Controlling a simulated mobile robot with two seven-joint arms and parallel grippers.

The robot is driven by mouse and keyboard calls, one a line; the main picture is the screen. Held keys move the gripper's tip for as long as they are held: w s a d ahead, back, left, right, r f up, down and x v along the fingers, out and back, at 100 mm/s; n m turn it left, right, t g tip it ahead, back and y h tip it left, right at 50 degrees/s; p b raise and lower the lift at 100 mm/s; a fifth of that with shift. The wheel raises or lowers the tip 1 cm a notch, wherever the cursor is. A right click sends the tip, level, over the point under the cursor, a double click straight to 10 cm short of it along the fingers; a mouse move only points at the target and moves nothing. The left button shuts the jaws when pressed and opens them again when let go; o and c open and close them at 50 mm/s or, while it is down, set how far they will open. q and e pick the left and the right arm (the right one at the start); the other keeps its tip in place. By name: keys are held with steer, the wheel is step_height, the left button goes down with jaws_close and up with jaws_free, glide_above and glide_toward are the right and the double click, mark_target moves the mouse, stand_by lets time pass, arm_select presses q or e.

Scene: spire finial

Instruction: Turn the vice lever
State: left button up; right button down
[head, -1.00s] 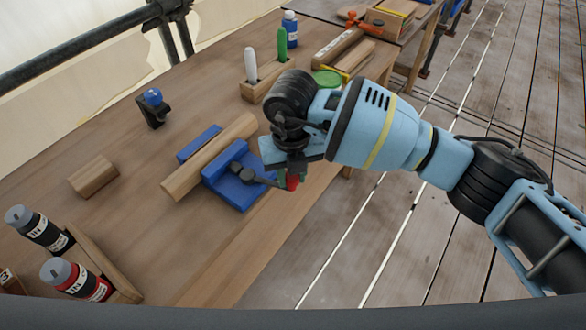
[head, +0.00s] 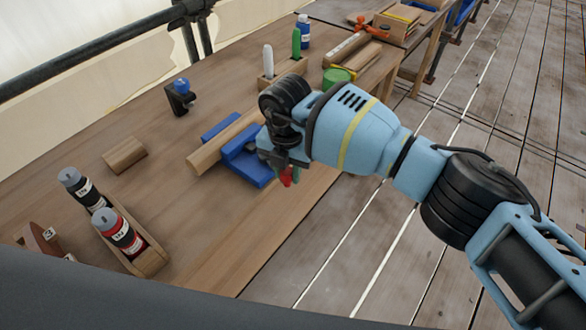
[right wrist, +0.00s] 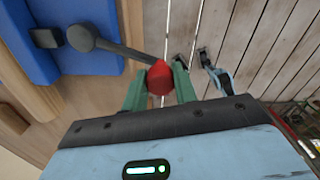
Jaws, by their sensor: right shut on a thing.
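A blue vice (head: 241,162) holds a long wooden bar (head: 209,152) on the workbench. The vice's lever is mostly hidden by my right gripper in the head view, but its red knob (head: 286,179) shows below the gripper. In the right wrist view, the dark grey lever (right wrist: 118,48) runs from a round hub beside the blue vice (right wrist: 88,15) to the red knob (right wrist: 160,78). My right gripper (right wrist: 159,86), with green fingers, is shut on that red knob. It also shows in the head view (head: 289,174), just past the bench's front edge. My left gripper is not in view.
A wooden block (head: 125,155), a black stand with a blue knob (head: 181,97) and bottles in a wooden rack (head: 148,260) are on the bench (head: 190,215). A green tin (head: 336,78) and a holder with markers (head: 283,75) stand behind my gripper. Plank floor lies right.

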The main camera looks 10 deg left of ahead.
steer(key=shift+a, duration=0.1)
stand_by(0.3)
steer(key=c, duration=1.1)
jaws_free()
step_height(320, 180, up, 8)
steer(key=shift+f, duration=0.1)
steer(key=shift+s, duration=0.1)
